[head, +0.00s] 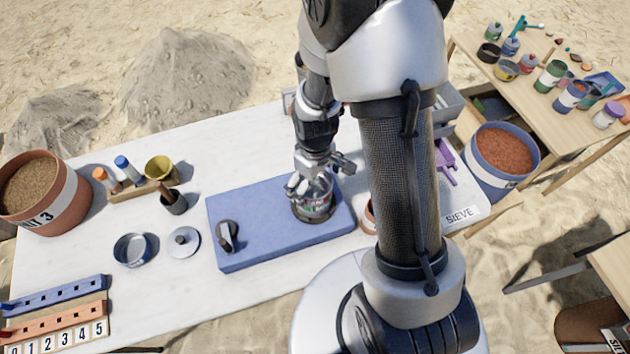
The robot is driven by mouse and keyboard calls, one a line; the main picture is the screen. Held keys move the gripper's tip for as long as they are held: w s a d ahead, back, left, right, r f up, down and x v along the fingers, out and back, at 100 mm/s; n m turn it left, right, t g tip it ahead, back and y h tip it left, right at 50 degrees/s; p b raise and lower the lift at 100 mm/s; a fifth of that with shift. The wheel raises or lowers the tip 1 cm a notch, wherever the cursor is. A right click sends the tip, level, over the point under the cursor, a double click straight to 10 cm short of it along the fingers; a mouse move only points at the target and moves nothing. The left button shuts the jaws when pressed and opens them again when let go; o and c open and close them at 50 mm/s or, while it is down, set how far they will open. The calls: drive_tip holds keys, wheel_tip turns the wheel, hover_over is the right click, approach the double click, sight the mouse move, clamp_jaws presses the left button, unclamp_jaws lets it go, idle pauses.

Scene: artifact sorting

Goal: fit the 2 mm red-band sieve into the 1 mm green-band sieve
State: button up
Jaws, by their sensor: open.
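A round metal sieve or stack of sieves (314,203) stands on a dark ring on the right part of the blue block (270,241). Hints of green and red show on its wall, but it is too small and too covered to tell the bands apart or whether one sieve sits inside another. My gripper (311,183) is open, pointing down at the top of this metal sieve, with its fingers at the rim. I cannot tell whether they touch it. My arm hides part of the table to the right.
A dark handled tool (227,236) lies on the block's left part. A metal dish (132,249) and a lid (184,242) stand left of it. A terracotta bucket (75,200) is at far left. A blue-rimmed bucket (534,165) of red material stands right.

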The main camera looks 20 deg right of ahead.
sight(315, 189)
wheel_tip(315, 189, up, 8)
drive_tip(key=shift+w, duration=0.2)
idle(0.3)
drive_tip(key=shift+w+r, duration=0.1)
idle(0.4)
